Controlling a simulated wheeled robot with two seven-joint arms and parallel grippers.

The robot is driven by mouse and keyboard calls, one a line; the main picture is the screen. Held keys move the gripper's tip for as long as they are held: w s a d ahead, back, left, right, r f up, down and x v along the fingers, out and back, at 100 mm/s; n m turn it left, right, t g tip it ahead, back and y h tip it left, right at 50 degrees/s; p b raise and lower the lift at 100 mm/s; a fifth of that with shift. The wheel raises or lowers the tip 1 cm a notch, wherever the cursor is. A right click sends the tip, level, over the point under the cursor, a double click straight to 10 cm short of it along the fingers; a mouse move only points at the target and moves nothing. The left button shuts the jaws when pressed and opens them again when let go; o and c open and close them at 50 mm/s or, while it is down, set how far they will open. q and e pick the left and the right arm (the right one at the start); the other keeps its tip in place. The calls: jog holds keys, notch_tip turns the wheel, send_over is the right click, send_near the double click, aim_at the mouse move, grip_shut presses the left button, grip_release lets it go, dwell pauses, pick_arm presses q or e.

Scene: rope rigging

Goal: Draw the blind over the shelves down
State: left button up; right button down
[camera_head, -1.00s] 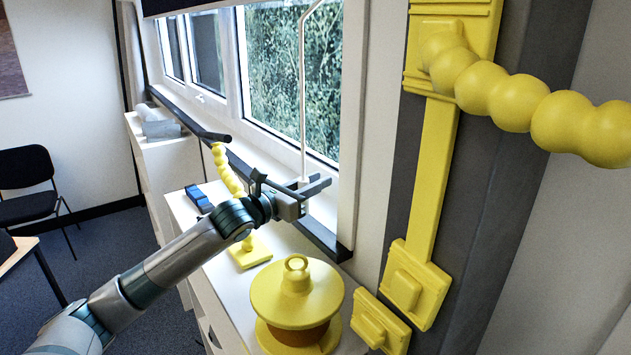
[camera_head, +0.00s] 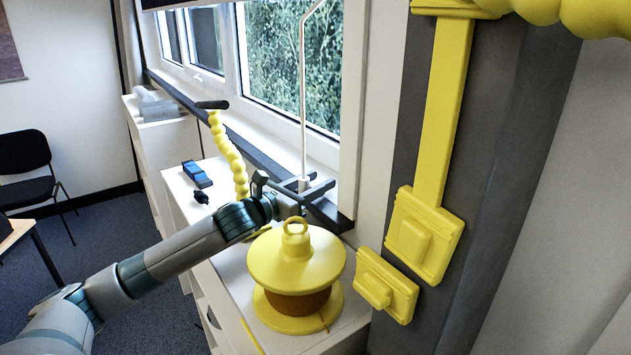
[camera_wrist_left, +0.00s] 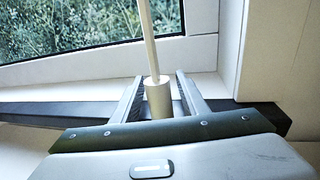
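The blind (camera_head: 160,4) shows only as a dark strip at the top of the window in the head view. A thin pale rod (camera_head: 303,90) hangs in front of the window, with a thicker pale handle (camera_wrist_left: 158,97) at its lower end. My left gripper (camera_head: 322,181) is at this handle, low by the sill. In the left wrist view the handle stands upright between the two open fingers, with a gap visible on each side. What the rod joins at its top is out of view. My right gripper is not in view.
A yellow spool (camera_head: 294,260) stands on the white shelf unit close to my left forearm. A yellow beaded stalk (camera_head: 228,150) and a blue object (camera_head: 197,174) are behind the arm. A dark post (camera_head: 500,150) with yellow fittings stands at the right. A chair (camera_head: 25,175) is far left.

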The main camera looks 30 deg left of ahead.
pick_arm(q)
jog(key=shift+s+r, duration=0.1)
jog(key=shift+s+a+f+b, duration=0.1)
jog(key=shift+s+a+b, duration=0.2)
jog(key=shift+s+b, duration=0.7)
jog(key=shift+s+a+f+b, duration=0.1)
jog(key=shift+s+a+b, duration=0.2)
jog(key=shift+s, duration=1.3)
jog(key=shift+s+a+b, duration=0.25)
jog(key=shift+s+b, duration=0.4)
jog(key=shift+s, duration=0.65)
jog(key=shift+s+a+b, duration=0.15)
jog(key=shift+s+b, duration=0.15)
jog(key=shift+s, duration=0.55)
jog(key=shift+s+a+b, duration=0.1)
jog(key=shift+s+b, duration=0.2)
jog(key=shift+s, duration=0.5)
jog(key=shift+s+a+r, duration=0.1)
jog(key=shift+s+a, duration=0.05)
jog(key=shift+s, duration=0.6)
jog(key=shift+s+a, duration=0.15)
jog(key=shift+s, duration=0.6)
jog(key=shift+s+a, duration=0.15)
jog(key=shift+s, duration=0.55)
jog(key=shift+s+a, duration=0.15)
jog(key=shift+s, duration=0.5)
